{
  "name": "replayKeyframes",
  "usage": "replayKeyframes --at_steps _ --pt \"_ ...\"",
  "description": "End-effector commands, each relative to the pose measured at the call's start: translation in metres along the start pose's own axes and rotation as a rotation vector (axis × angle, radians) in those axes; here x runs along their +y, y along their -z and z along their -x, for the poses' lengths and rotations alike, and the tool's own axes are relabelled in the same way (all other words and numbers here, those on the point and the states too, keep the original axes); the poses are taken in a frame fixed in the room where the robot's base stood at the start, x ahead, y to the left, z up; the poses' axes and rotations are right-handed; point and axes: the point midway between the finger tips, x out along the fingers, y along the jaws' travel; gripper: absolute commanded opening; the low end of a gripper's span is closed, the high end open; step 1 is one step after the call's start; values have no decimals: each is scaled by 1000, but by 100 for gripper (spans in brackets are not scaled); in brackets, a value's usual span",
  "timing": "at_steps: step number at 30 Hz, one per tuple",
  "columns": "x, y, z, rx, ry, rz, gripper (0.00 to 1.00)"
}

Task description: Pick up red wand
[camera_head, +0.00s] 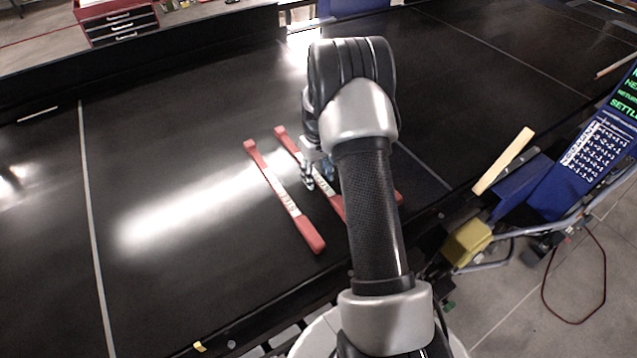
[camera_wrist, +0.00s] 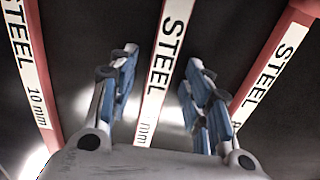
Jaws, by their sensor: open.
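Three red wands with white labels marked STEEL lie side by side on the black conveyor. The left wand (camera_head: 270,178) is fully seen in the head view. The middle wand (camera_head: 291,147) is partly hidden behind my arm. The third wand (camera_head: 398,197) shows only a red end at the arm's right. In the wrist view, the labels of one wand at left (camera_wrist: 27,62), one in the middle (camera_wrist: 168,50) and one at right (camera_wrist: 270,75) show. My gripper (camera_head: 310,182) is open and points down over the middle wand, whose label shows between the fingers (camera_wrist: 160,78). Contact cannot be told.
The black conveyor (camera_head: 180,130) is wide and clear left of the wands. A dark rail runs along its near edge. Right of it stand a blue console (camera_head: 590,160), a pale bar (camera_head: 504,160) and a yellow block (camera_head: 466,242). A red drawer cabinet (camera_head: 118,22) stands at the back left.

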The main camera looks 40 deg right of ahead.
Motion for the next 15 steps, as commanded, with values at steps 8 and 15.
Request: replayKeyframes --at_steps 8,15 --pt "0 1 0 1 -1 0 41" --pt "0 1 0 1 -1 0 25"
